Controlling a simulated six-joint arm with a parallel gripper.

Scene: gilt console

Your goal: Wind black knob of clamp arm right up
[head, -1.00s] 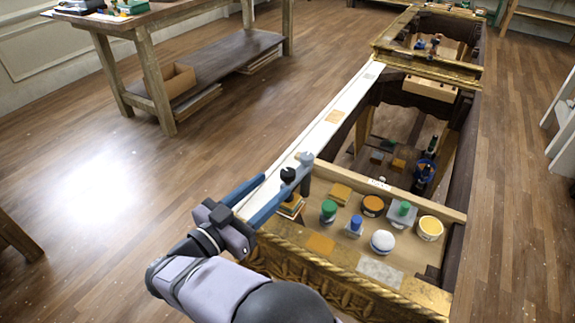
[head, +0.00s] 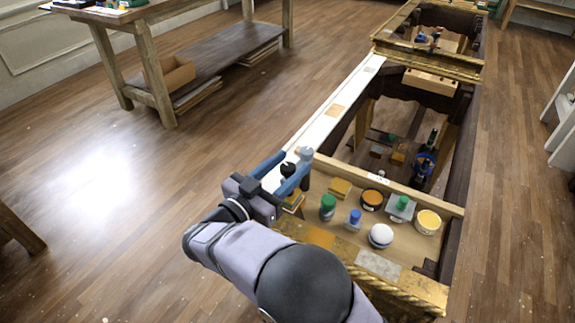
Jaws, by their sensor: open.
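The black knob (head: 287,170) stands at the left end of the wooden tray, by the white rail, with a grey-topped upright part (head: 305,154) just behind it. My gripper (head: 296,161) has blue fingers and is open. Its fingers lie on either side of the black knob in the picture, one to its left and one to its right. I cannot tell whether either finger touches it. The clamp arm below the knob is mostly hidden by the right finger and my gripper's body.
The wooden tray (head: 330,172) holds a green-capped jar (head: 328,206), a blue-capped bottle (head: 354,218), a white-lidded jar (head: 381,236) and open pots, close to the right of my gripper. The white rail (head: 335,112) runs back.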

